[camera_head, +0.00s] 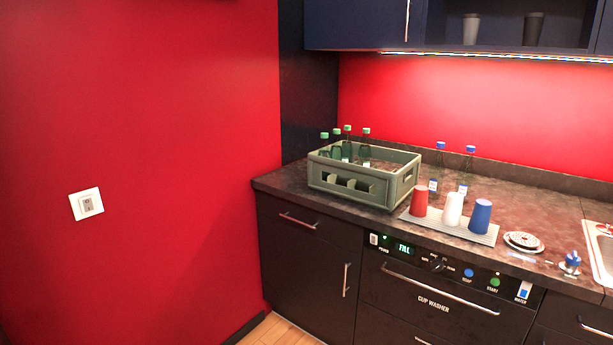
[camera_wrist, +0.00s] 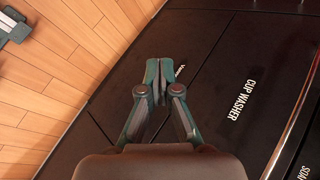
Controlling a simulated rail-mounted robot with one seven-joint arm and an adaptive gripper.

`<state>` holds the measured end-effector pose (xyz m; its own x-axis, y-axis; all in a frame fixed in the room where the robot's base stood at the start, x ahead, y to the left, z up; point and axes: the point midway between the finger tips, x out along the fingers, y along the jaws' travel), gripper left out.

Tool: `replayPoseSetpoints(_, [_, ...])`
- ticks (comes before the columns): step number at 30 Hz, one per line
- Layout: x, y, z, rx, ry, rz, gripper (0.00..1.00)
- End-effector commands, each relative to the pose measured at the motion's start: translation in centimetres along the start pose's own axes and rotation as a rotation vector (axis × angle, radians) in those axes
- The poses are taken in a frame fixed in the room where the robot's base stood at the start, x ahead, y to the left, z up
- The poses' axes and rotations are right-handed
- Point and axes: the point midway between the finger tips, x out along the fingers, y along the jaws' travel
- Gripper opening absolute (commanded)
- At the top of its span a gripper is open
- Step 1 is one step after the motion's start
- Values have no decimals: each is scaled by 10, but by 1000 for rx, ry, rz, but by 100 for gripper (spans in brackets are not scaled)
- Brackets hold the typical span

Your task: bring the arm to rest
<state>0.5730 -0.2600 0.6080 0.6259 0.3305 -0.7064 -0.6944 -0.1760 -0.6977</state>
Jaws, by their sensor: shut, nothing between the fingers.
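My gripper (camera_wrist: 159,72) shows in the wrist view with its two fingers closed together and nothing between them. It points toward the dark front of the cup washer (camera_wrist: 230,75), with the wooden floor to the left. Whether it touches the front cannot be told. My arm and gripper do not show in the head view. The cup washer (camera_head: 428,293) is there under the counter, its panel lit and its door closed.
On the counter (camera_head: 284,181) stand a green crate (camera_head: 398,188) with several bottles, two blue-capped bottles, and a mat (camera_head: 483,238) with red, white and blue cups. A sink (camera_head: 602,250) is at the right. The wooden floor (camera_wrist: 60,70) looks mostly clear.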

Motion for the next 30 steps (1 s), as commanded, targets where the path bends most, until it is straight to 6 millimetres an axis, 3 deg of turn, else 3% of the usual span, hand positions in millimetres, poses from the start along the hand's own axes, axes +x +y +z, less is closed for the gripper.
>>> replayPoseSetpoints(1, [14, 21, 28, -57, -46, 83, 0])
replayPoseSetpoints(4, [37, 66, 75, -181, -141, 248, 0])
replayPoseSetpoints(10, [54, 154, 165, -427, -348, 550, 0])
replayPoseSetpoints(14, [46, 205, 215, -576, -482, 720, 0])
replayPoseSetpoints(21, [12, 283, 289, -806, -700, 983, 0])
replayPoseSetpoints(27, [-8, 319, 333, -901, -819, 1077, 0])
replayPoseSetpoints(30, [-12, 326, 343, -926, -847, 1094, 0])
